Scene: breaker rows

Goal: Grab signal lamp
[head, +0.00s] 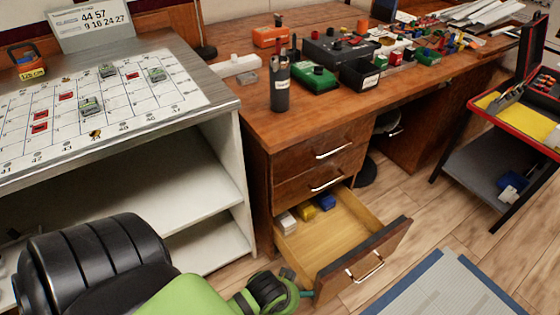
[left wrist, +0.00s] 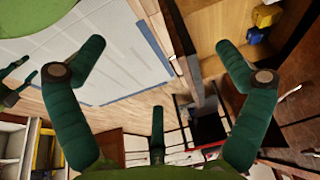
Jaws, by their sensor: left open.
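The open lower drawer (head: 335,235) holds a blue piece (head: 325,203), a yellow piece (head: 306,211) and pale pieces (head: 287,222) along its back. The yellow piece (left wrist: 266,14) and blue piece (left wrist: 256,36) also show at the upper right in the left wrist view. They are small, and I cannot tell which thing is the signal lamp. My left gripper (head: 300,292) is beside the drawer's front left corner, mostly hidden by its wrist. In the left wrist view its dark green fingers (left wrist: 160,55) are spread and empty. A dark shape at that view's left edge may be my right gripper (left wrist: 14,88).
The desk (head: 255,100) carries a dark cylindrical holder (head: 280,95), a green case (head: 314,76), black boxes and many small parts. A pale cabinet (head: 225,160) with a numbered sheet stands left. A tool cart (head: 500,170) stands right. A grey-blue mat (head: 440,290) lies on the floor.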

